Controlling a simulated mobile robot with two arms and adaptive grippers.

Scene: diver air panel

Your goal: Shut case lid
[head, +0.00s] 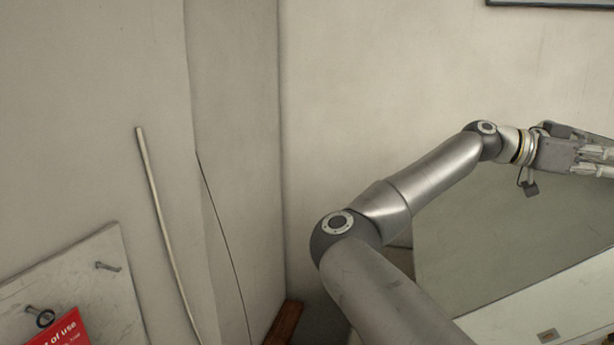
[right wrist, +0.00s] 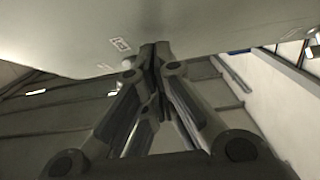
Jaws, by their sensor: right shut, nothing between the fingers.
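A wide grey-green panel (head: 510,235) with a pale front strip fills the lower right of the head view. It may belong to the case, but I cannot tell whether it is the lid. My left gripper (head: 598,158) is above its back part, at the right edge of the picture, with the fingertips cut off. In the right wrist view my right gripper (right wrist: 156,52) is shut and empty. Its tips are at the lower edge of a large pale surface (right wrist: 90,25) with small white labels. I cannot tell whether they touch it, nor whether it is the lid.
A pale board with a hook (head: 85,275) and a red sign (head: 62,332) are at the lower left. A thin pale pipe (head: 165,230) and a dark cable run down the wall. A brown wooden piece (head: 285,322) is at the bottom. The wall above my arm is mostly bare.

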